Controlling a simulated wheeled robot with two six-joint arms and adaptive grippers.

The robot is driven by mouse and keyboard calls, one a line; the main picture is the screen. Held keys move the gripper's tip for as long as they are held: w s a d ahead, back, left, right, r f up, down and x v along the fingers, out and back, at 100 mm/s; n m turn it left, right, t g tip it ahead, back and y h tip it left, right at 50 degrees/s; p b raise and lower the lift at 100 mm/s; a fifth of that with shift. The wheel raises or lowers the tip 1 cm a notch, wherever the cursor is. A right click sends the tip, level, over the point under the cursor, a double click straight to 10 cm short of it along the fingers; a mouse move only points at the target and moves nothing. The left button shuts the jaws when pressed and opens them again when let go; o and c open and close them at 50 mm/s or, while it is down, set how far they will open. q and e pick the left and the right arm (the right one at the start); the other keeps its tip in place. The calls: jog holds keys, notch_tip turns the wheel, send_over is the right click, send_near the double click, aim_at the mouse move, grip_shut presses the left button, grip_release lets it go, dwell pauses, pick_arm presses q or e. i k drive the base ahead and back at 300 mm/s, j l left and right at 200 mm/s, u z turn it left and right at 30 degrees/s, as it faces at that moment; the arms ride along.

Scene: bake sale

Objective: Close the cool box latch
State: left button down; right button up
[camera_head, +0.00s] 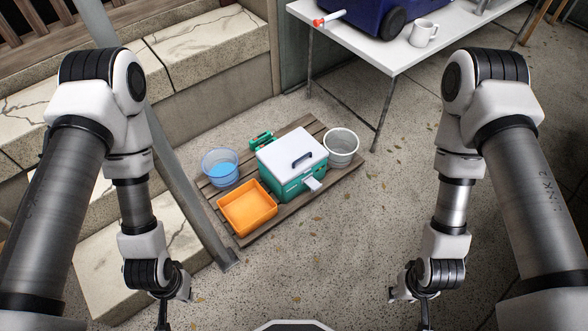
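The cool box (283,182) is green with a white lid (291,150) that lies down on it and has a dark handle on top. It stands upright on a slatted wooden pallet. A pale grey latch flap (312,184) sticks outward from the box's front side, low and to the right. My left gripper (163,315) is at the bottom left, cut off by the frame edge. My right gripper (423,314) is at the bottom right, also cut off. Both are well apart from the box, and their finger opening cannot be made out.
On the pallet (242,236), an orange tray (247,209), a clear bucket with blue contents (220,168), a grey bucket (341,148) and a green object (262,140) surround the box. A metal post (180,165) and stone steps are left. A white table (400,57) stands behind. The front floor is clear.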

aim_at(314, 185)
jog(key=j+z, duration=0.3)
jog(key=j, duration=0.3)
jog(key=l+z, duration=0.3)
jog(key=i+l+z, duration=0.4)
jog(key=i+l, duration=0.15)
jog(key=l, duration=0.2)
